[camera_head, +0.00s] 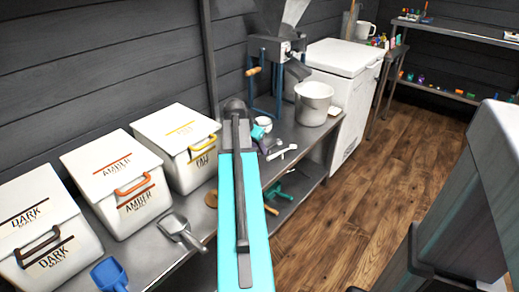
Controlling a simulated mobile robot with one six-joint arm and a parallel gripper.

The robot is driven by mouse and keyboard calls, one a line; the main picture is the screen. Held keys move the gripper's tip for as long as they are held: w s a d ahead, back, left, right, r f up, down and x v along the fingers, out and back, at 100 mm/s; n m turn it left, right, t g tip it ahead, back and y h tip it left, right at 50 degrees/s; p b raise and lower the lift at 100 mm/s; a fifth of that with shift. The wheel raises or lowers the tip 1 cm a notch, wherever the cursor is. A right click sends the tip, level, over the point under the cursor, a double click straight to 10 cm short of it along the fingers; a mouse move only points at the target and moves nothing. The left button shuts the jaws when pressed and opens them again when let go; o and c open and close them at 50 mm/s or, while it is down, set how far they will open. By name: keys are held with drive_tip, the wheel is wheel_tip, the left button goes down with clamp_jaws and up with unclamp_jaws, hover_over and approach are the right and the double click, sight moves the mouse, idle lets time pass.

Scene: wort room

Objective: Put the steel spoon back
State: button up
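A long dark grey tool (240,190) with a rounded head, looking like a long-handled spoon, lies along a narrow teal bar (231,255) with a grey end block in the middle of the view. I cannot tell for sure that it is the steel spoon, or whether it touches the bar. Its rounded head reaches past the grey block, over the bench. A steel scoop (174,225) lies on the metal bench between the bins and the bar. A white spoon-like utensil (283,153) lies farther back. My gripper does not show; only grey and dark parts of my arm seem to fill the right side.
Lidded DARK (42,226), AMBER (112,179) and pale (180,142) malt bins line the wall side of the bench. A blue scoop (108,275) is in front. A bucket (313,104) and white chest (342,60) stand behind. The wooden floor (375,190) is clear.

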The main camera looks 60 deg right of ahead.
drive_tip(key=p+v, duration=0.2)
drive_tip(key=v, duration=0.9)
drive_tip(key=shift+a+r, duration=0.15)
drive_tip(key=shift+r, duration=0.15)
